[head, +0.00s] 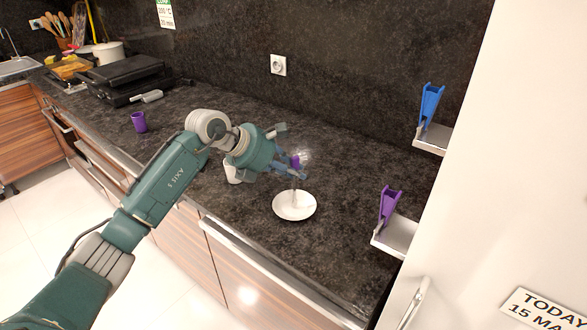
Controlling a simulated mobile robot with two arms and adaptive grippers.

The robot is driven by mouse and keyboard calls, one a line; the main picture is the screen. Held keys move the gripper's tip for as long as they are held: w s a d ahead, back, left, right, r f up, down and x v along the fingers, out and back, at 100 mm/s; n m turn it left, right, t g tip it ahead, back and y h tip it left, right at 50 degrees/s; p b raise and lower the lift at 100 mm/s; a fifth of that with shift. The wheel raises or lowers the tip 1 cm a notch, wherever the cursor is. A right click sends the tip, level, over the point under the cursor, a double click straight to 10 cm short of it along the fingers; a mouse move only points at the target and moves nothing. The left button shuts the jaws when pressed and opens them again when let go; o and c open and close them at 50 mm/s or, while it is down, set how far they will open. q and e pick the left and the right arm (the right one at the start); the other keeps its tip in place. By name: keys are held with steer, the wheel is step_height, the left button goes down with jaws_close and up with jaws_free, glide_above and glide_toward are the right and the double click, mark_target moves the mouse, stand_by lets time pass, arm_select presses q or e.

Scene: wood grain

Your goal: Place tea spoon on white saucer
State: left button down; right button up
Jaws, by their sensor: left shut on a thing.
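The white saucer (294,213) lies on the dark countertop near its front edge. My left arm reaches in from the left, and my left gripper (296,170) is just above the back part of the saucer. The gripper is shut on the tea spoon (294,188), which shows as a thin pale shape pointing down towards the saucer. A small purple part shows at the fingers, and I cannot tell what it belongs to. I cannot tell whether the spoon's lower end touches the saucer. My right gripper is not in view.
A white cup (232,174) is partly hidden behind my left wrist. A purple cup (139,122) stands further left, near a black grill (124,80). Small shelves at right hold a blue holder (430,102) and a purple holder (389,205). The counter right of the saucer is clear.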

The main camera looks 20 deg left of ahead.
arm_select(q)
steer(key=shift+f, duration=0.1)
steer(key=shift+f, duration=0.15)
steer(key=c, duration=1.7)
jaws_free()
steer(key=shift+r, duration=0.4)
steer(key=b+v, duration=0.2)
steer(key=v, duration=0.9)
steer(key=shift+s+a+r+b, duration=0.2)
steer(key=shift+s+a+b, duration=0.05)
steer(key=shift+a+b, duration=0.1)
